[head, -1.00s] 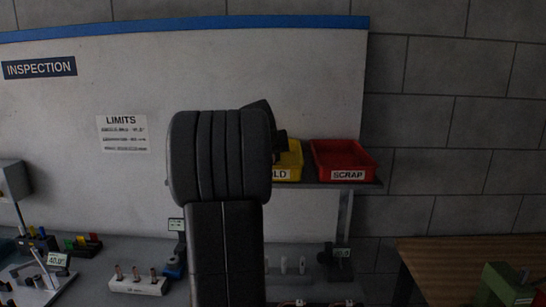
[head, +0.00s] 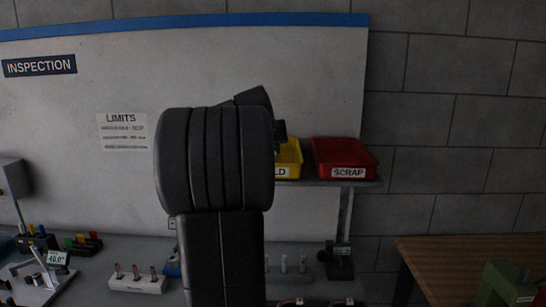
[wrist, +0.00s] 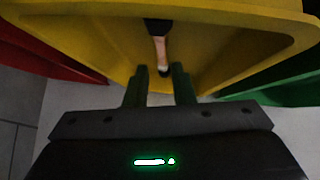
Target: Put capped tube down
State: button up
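In the wrist view the capped tube (wrist: 160,50) is inside the yellow bin (wrist: 105,20), dark at its far end, copper-brown along the middle, with a small pale tip at the near end. My gripper (wrist: 162,78) is over the yellow bin with its two dark fingers apart. The tube's near end shows between the fingertips with gaps on both sides, so the gripper looks open. In the head view my arm hides the gripper and the tube. The yellow bin (head: 290,158), its label partly hidden and ending in "LD", shows beside the arm.
A red SCRAP bin (head: 345,153) stands right of the yellow bin on a shelf (head: 365,183). A green bin (wrist: 270,88) flanks it in the wrist view. On the bench below are a white block with copper pieces (head: 137,282) and small fixtures.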

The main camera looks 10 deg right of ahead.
jog(key=b+v, duration=0.1)
jog(key=v, duration=0.7)
